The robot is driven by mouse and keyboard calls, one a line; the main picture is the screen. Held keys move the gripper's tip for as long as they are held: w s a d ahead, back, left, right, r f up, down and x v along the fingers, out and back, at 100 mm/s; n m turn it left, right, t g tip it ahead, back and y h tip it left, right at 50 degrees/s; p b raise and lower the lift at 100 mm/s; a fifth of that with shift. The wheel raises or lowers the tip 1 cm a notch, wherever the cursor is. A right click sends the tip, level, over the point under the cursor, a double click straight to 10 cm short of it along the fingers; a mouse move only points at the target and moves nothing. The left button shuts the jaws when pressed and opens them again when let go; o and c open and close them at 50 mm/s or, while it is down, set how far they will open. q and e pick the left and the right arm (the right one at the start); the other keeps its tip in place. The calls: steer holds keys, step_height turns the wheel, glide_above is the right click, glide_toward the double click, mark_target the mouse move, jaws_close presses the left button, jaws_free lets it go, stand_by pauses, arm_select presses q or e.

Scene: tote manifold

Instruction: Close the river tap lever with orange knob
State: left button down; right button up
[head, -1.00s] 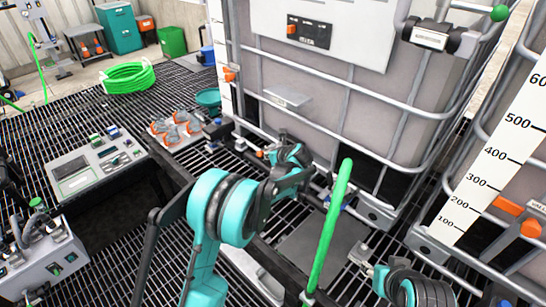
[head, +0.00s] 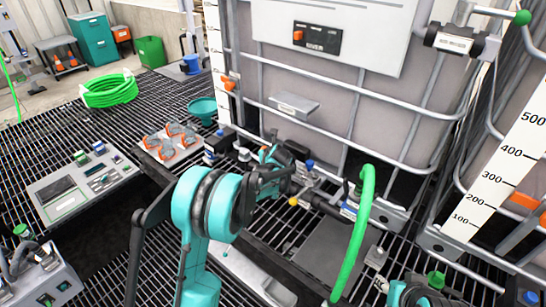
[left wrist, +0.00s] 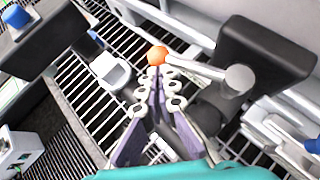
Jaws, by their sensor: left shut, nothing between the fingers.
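In the left wrist view, the orange knob (left wrist: 158,55) sits on the end of a grey metal lever (left wrist: 197,69). The lever runs right to a round pivot on a black valve body (left wrist: 265,55). My left gripper (left wrist: 158,76) is shut and empty, its fingertips right at the near side of the knob; I cannot tell whether they touch it. In the head view, my teal left arm reaches over to the pipework at the foot of the caged tank (head: 330,120), and its wrist hides the fingers there. My right gripper is not in view.
A green hose (head: 356,235) arches up right of my left arm. A control panel (head: 80,185) and a tray of orange-and-grey fittings (head: 170,142) lie to the left. A blue-capped fitting (left wrist: 312,146) is at right in the wrist view.

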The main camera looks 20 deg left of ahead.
arm_select(q)
steer(key=shift+w+a, duration=0.25)
steer(key=shift+w, duration=1)
